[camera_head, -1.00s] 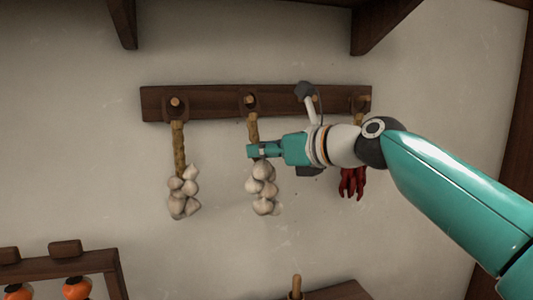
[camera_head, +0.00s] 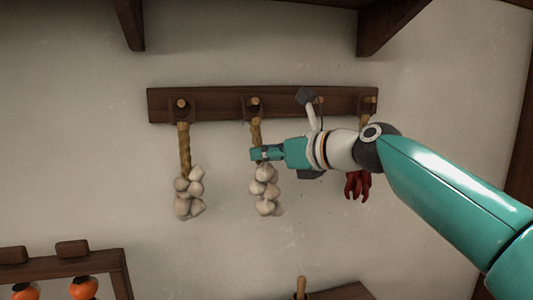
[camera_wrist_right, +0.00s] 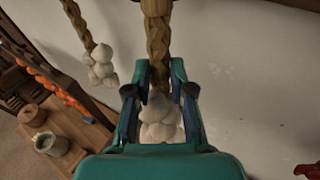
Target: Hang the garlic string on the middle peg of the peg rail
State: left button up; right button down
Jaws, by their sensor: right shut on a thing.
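The dark wooden peg rail (camera_head: 220,105) is on the pale wall, with several light pegs. A garlic string (camera_head: 266,190) with a tan braid hangs upright below the second peg from the left (camera_head: 255,103). Its braid top reaches close under that peg; I cannot tell whether it is around the peg. My right gripper (camera_head: 258,154) is shut on this string where braid meets bulbs. In the right wrist view, its bulbs (camera_wrist_right: 160,130) show between the fingers. Another garlic string (camera_head: 187,190) hangs at the leftmost peg (camera_head: 182,104). My left gripper is not in view.
A bunch of red chillies (camera_head: 357,186) hangs near the rail's right end, partly behind my right arm. A dark rack with orange items (camera_head: 83,288) stands at lower left. A dark wooden surface (camera_head: 340,292) is below. The wall beneath the garlic is clear.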

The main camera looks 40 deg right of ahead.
jog(key=c, duration=0.9)
grip_release()
jog(key=shift+v, duration=6)
